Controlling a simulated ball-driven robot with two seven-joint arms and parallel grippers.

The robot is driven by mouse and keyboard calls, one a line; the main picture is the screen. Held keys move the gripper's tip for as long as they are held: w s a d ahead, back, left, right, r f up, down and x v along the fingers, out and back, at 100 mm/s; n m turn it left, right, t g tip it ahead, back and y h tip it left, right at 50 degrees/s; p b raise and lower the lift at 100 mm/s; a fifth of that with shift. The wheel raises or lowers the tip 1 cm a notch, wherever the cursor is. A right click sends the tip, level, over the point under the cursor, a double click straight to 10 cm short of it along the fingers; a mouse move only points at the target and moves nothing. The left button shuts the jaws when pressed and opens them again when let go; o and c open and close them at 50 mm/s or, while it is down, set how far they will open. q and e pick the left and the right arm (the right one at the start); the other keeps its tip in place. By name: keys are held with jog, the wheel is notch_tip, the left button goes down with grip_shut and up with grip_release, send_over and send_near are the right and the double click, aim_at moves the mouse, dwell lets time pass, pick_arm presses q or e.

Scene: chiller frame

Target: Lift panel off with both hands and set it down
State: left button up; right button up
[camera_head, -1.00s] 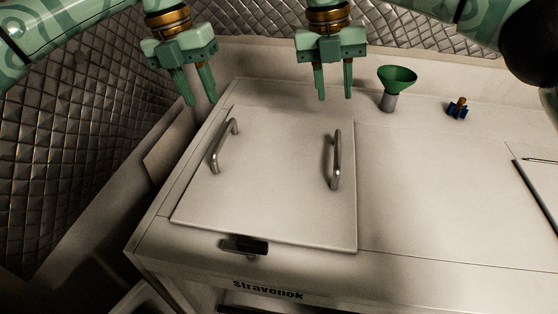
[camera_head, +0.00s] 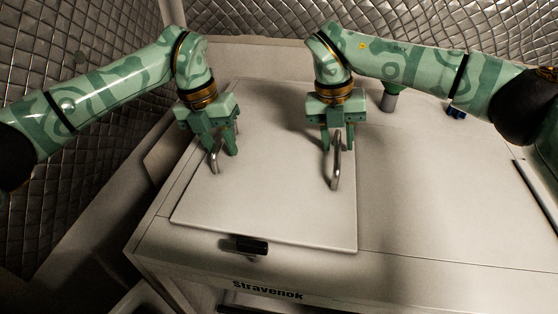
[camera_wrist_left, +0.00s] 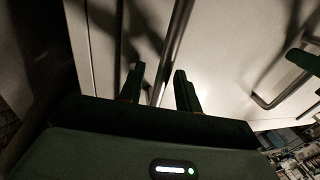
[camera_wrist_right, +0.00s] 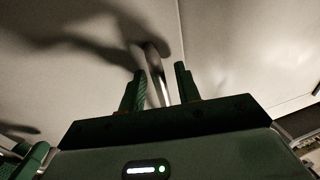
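The white square panel (camera_head: 275,205) lies flat on the chiller frame's top, with two metal bar handles. My left gripper (camera_head: 222,152) is over the left handle (camera_head: 214,164); in the left wrist view its open fingers (camera_wrist_left: 158,85) stand either side of the bar (camera_wrist_left: 176,45). My right gripper (camera_head: 333,148) is at the right handle (camera_head: 337,172); in the right wrist view its open fingers (camera_wrist_right: 162,82) have the bar (camera_wrist_right: 158,72) between them. Neither gripper visibly clamps its bar. The far ends of both handles are hidden by the grippers in the head view.
A black latch (camera_head: 250,246) sits on the front edge below the panel. The worktop right of the panel (camera_head: 435,200) is clear. A dark-edged tray (camera_head: 535,190) is at the right.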

pick_arm(q)
grip_shut()
pick_arm(e)
grip_shut()
pick_arm(q)
jog(key=shift+r, duration=0.1)
pick_arm(e)
jog(key=shift+r, duration=0.15)
dwell(0.9)
